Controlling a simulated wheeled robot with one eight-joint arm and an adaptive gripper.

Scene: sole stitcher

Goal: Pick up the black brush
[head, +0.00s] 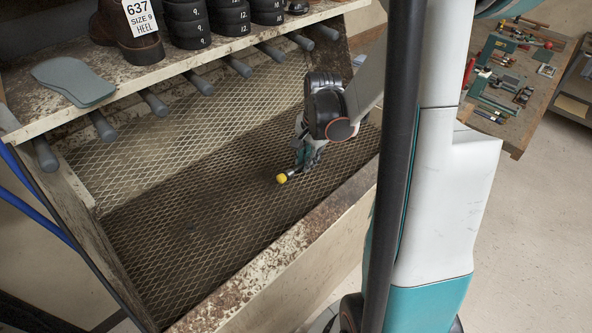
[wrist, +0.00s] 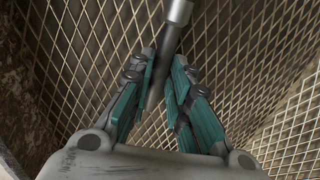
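My gripper (head: 308,153) is low over the mesh floor of the stand, pointing down. A slim tool with a dark handle, a silver collar and a round yellow end (head: 282,178) sticks out from its fingers to the left. I take it to be the black brush. In the wrist view its dark handle (wrist: 158,72) runs between the teal pads of my gripper (wrist: 163,75), which sit close on both sides of it. The silver collar lies past the fingertips at the top edge. The yellow end is out of the wrist view. I cannot tell whether the brush touches the mesh.
The mesh floor (head: 190,232) is otherwise bare. A worn front board (head: 275,262) edges it. Above are round pegs (head: 157,102) and a shelf (head: 135,75) with a grey sole (head: 73,80) and black heel stacks. A tool-covered bench (head: 520,125) stands at right.

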